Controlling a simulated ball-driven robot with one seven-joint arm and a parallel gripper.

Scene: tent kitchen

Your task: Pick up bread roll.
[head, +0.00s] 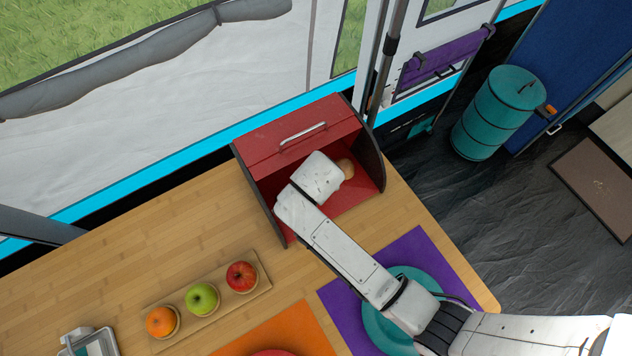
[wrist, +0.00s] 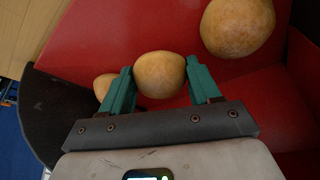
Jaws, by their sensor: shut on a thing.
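In the wrist view, a round tan bread roll (wrist: 160,74) sits between the two green fingers of my gripper (wrist: 162,82). The fingers are shut on its sides. A second roll (wrist: 238,26) lies to the upper right, apart from the fingers. A third roll (wrist: 102,86) shows partly behind the left finger. In the head view, my arm reaches into the open red bread box (head: 264,192), and one roll (head: 346,168) shows just right of my wrist. The fingers and the held roll are hidden there by my wrist. I cannot tell whether the held roll touches the box floor.
The box's dark side panels (head: 368,150) and raised red lid (head: 290,130) stand close around my wrist. A wooden fruit tray (head: 222,308) with an orange and two apples is at the lower left. A teal plate (head: 376,322) lies under my arm on a purple mat (head: 412,250).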

